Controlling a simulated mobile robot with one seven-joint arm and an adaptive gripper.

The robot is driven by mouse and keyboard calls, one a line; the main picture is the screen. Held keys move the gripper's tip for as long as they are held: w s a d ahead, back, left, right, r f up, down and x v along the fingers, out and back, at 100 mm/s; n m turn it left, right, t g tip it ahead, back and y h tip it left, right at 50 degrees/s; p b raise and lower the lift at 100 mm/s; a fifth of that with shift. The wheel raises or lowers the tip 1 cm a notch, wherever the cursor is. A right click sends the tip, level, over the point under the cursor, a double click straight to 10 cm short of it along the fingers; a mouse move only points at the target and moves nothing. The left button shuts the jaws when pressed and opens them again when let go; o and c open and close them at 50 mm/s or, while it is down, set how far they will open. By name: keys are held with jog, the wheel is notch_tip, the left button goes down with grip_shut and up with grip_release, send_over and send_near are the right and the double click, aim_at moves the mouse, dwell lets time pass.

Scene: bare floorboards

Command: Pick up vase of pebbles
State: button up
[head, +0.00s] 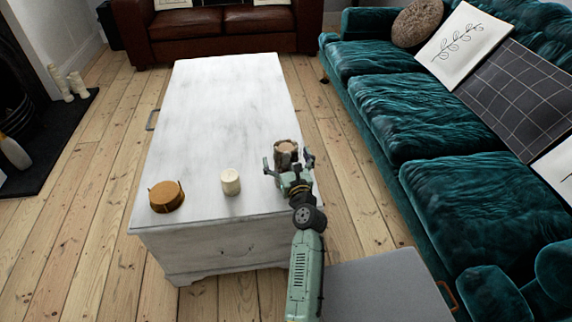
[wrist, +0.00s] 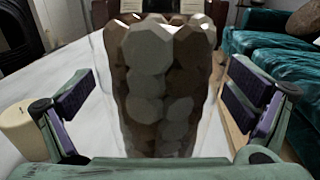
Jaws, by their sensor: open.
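The vase of pebbles (head: 286,152) stands near the right edge of the white chest, partly hidden behind my gripper in the head view. In the wrist view the clear vase, filled with brown and grey pebbles (wrist: 165,85), fills the middle of the picture. My gripper (head: 289,164) is open, with one finger on each side of the vase. In the wrist view its dark finger pads (wrist: 160,97) show visible gaps to the glass on both sides. The bottom of the vase is hidden by the gripper body.
A cream candle (head: 230,182) and a round wooden item (head: 166,196) stand left of the gripper on the white chest (head: 215,110). The candle also shows in the wrist view (wrist: 20,130). A teal sofa (head: 430,130) lies to the right. The chest's far part is clear.

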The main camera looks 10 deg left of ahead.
jog(key=shift+c, duration=0.4)
jog(key=c, duration=2)
jog(key=shift+r, duration=0.35)
